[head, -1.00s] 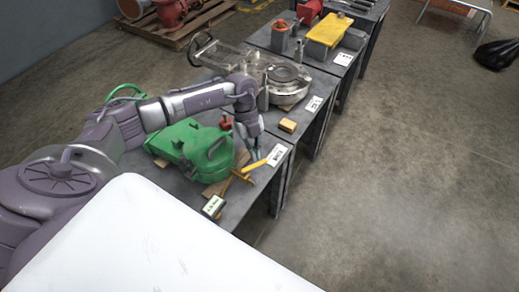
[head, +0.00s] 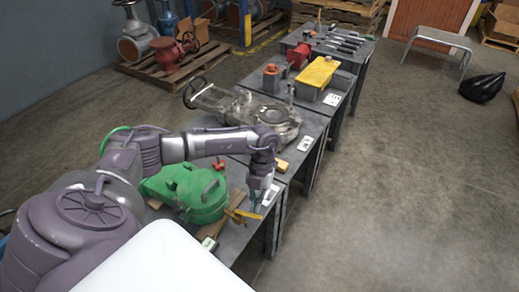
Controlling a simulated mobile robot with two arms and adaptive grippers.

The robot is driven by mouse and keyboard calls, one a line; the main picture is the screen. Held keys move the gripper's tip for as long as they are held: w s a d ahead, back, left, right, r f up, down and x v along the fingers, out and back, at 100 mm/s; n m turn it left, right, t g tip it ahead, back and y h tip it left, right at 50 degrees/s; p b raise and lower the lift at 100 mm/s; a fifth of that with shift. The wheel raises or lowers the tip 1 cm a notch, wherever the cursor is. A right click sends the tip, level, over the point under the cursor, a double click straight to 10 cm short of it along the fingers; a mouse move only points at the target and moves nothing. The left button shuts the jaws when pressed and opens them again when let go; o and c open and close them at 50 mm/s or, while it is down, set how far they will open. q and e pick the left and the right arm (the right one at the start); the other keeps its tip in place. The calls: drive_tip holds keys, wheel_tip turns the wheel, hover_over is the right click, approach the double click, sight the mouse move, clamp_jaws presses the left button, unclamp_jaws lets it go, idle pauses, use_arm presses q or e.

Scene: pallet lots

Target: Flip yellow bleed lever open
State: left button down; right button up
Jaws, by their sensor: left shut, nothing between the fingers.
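The yellow bleed lever (head: 248,214) sits at the right end of the green valve body (head: 188,193) on the nearest dark table. A brass-coloured fitting (head: 236,209) shows beside the lever. My left gripper (head: 257,203) points down right above the lever, its fingers shut and empty. I cannot tell whether the fingertips touch the lever. My right gripper is not in view.
A small red part (head: 218,164) and a tan block (head: 281,166) lie behind the green valve. A metal valve (head: 262,117) with a handwheel stands on the table behind.

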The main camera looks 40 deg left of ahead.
use_arm(q)
drive_tip(key=shift+a, duration=0.15)
drive_tip(key=shift+s+a+p, duration=0.3)
drive_tip(key=shift+s+a, duration=0.15)
drive_tip(key=shift+a, duration=0.1)
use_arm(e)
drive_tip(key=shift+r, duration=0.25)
